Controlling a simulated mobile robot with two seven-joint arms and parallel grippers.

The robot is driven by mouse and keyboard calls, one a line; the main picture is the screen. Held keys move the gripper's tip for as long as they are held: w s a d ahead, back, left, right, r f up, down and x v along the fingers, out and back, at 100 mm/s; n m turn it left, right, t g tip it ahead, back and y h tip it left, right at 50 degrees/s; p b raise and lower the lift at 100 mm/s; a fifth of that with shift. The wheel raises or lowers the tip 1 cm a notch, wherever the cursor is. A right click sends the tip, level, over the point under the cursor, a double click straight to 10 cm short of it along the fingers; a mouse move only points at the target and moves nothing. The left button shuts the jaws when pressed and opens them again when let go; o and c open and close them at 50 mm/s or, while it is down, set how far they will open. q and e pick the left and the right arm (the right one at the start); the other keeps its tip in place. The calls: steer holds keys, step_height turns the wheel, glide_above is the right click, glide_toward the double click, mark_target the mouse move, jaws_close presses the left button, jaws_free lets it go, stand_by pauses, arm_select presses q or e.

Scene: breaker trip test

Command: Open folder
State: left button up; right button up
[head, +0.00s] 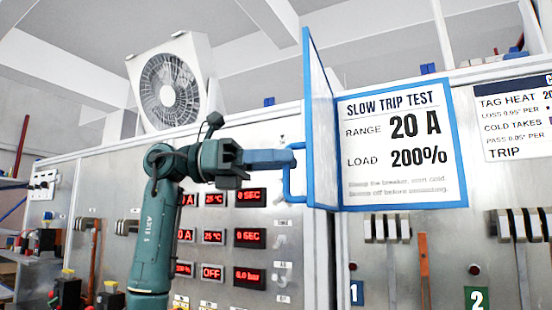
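The folder is a blue-edged board on the front of the panel wall. Its cover (319,125) stands swung out from the wall, seen nearly edge-on. The page inside (400,145) shows and reads SLOW TRIP TEST, RANGE 20 A, LOAD 200%. A blue bar handle (288,186) sits on the left face of the cover. My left gripper (292,158) has its blue fingers at this handle and seems shut on it; the fingers hide the handle's upper part. My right gripper is not in view.
Red-lit displays (249,237) fill the panel behind my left arm. Breaker levers (387,229) stand below the page, with more at the right. A second sign (515,115) hangs at the right. A fan (170,90) stands on top. A cluttered bench is at the lower left.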

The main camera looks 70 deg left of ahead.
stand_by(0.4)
arm_select(q)
steer(key=v, duration=1.3)
steer(key=shift+s, duration=0.15)
steer(key=shift+f, duration=0.1)
